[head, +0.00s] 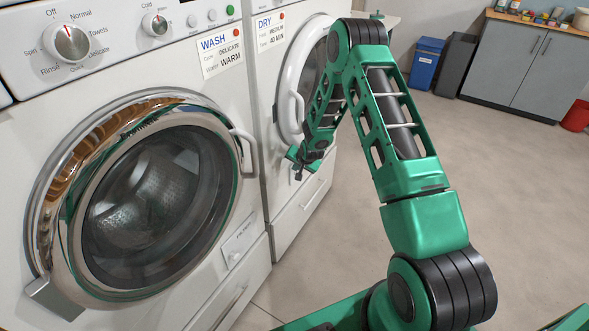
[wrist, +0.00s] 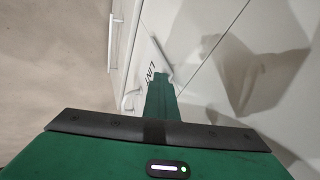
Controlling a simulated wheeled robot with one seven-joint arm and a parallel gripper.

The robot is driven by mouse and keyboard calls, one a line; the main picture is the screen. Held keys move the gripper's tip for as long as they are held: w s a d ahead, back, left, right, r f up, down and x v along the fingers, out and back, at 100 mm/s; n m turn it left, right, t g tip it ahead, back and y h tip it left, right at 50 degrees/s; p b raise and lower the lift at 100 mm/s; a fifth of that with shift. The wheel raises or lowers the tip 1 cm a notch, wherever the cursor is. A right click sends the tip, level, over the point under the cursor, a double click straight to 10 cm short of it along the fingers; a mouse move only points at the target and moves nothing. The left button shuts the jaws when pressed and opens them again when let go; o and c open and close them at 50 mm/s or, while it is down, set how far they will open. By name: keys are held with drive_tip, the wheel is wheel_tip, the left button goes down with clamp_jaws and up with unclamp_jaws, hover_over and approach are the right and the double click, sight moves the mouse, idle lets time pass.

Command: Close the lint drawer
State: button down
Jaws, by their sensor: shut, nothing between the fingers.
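The dryer (head: 262,60), marked DRY, stands right of the washer. In the wrist view, the white lint drawer front (wrist: 148,64) carries black LINT lettering and a pale handle. I cannot tell how far the drawer stands out. In the head view it cannot be made out, around where my gripper is. My gripper (head: 299,165) is shut and empty, low at the dryer's front below the round door. In the wrist view, its green fingers (wrist: 162,78) point at the drawer front and partly cover the lettering. Whether they touch it is unclear.
The washer (head: 20,150) with its chrome-ringed door is at the left. The dryer's round door (head: 290,90) is above my gripper. A wide base drawer (head: 300,212) lies below. Bins (head: 425,62) and a grey cabinet (head: 520,65) stand at the back.

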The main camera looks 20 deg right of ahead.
drive_tip(key=shift+w+a+r, duration=0.15)
drive_tip(key=shift+w+a, duration=0.2)
drive_tip(key=shift+a, duration=0.1)
drive_tip(key=s+d+r, duration=0.3)
drive_tip(key=s+r, duration=0.4)
drive_tip(key=s, duration=0.3)
drive_tip(key=shift+r, duration=0.3)
